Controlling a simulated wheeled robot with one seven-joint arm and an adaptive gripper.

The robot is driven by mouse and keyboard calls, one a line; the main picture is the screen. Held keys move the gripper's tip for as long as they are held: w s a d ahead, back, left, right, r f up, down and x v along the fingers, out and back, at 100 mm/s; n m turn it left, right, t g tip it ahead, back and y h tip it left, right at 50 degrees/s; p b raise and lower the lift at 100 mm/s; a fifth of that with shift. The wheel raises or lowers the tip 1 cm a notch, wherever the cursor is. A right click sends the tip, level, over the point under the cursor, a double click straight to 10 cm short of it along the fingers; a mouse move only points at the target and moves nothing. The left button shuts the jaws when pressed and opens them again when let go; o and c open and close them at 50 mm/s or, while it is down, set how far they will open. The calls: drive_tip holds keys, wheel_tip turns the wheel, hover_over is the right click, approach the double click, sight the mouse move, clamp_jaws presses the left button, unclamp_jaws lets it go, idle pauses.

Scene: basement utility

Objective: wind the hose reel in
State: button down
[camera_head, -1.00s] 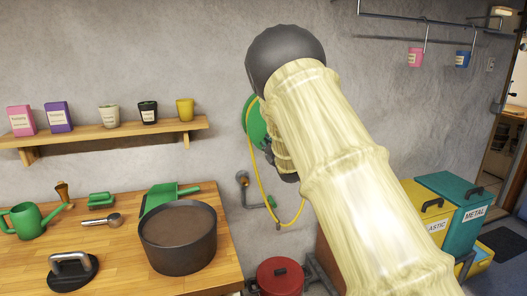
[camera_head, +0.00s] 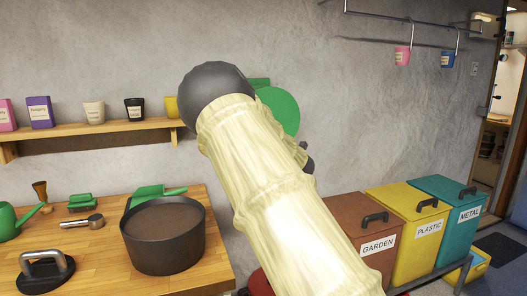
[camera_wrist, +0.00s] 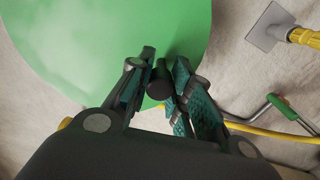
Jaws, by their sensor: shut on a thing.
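The hose reel's green disc (camera_head: 280,110) is on the grey wall, partly hidden behind my arm. In the wrist view the disc (camera_wrist: 110,35) fills the upper left. My gripper (camera_wrist: 159,80) is shut on the reel's dark crank knob (camera_wrist: 160,77), with one finger on each side of it. In the head view my arm hides most of the gripper. The yellow hose (camera_wrist: 268,132) runs to the right below the disc in the wrist view; in the head view it is hidden.
A wooden bench (camera_head: 85,262) with a dark pot (camera_head: 163,240) stands at the left, under a shelf (camera_head: 90,137) of small pots. Bins, brown (camera_head: 345,215), yellow (camera_head: 400,205) and teal (camera_head: 440,195), stand at the right. A pipe with a green handle (camera_wrist: 282,106) is near the hose.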

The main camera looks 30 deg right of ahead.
drive_tip(key=shift+s+d+f, duration=0.1)
drive_tip(key=shift+d, duration=0.1)
idle(0.4)
drive_tip(key=c, duration=1.3)
unclamp_jaws()
drive_tip(key=shift+o, duration=0.2)
drive_tip(key=v, duration=1.2)
